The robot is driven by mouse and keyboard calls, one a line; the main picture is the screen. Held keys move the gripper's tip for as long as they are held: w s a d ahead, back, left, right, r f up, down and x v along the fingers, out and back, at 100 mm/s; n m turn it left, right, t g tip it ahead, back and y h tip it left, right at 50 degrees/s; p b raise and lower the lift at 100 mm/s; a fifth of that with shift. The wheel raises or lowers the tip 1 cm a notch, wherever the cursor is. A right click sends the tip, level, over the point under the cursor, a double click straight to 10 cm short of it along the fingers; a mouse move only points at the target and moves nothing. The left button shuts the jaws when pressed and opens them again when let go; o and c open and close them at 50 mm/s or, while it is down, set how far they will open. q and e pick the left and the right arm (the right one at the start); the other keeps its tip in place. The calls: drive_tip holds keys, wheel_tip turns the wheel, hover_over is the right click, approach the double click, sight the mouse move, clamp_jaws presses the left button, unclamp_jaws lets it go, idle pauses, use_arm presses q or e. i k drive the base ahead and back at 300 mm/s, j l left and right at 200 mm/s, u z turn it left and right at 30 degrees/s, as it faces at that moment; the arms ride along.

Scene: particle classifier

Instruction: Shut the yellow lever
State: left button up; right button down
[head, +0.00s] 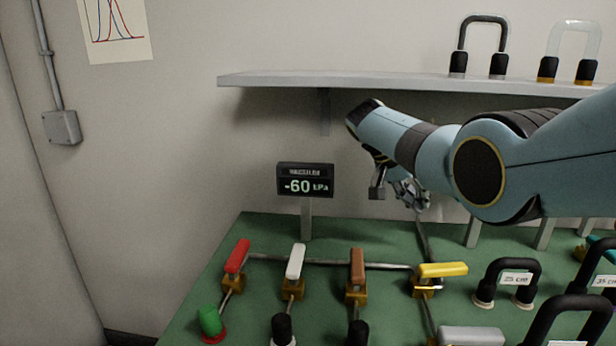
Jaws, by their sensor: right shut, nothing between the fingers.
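The yellow lever (443,269) is a flat handle on a brass valve (426,288) at the right end of a row of valves. Its handle points to the right, crosswise to the pipe that runs toward the front below it. My right gripper (412,197) is above and behind the yellow lever, apart from it, under my blue arm. It is shut and empty. My left gripper is not in view.
Red (237,255), white (295,261) and brown (357,267) levers stand to the left on the green bench (255,225). A display (306,180) reads -60 kPa. A black tube labelled 25 cm (508,266) stands right of the yellow lever. A shelf (270,80) is above.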

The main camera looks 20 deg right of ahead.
sight(426, 271)
drive_tip(key=k+j, duration=1.25)
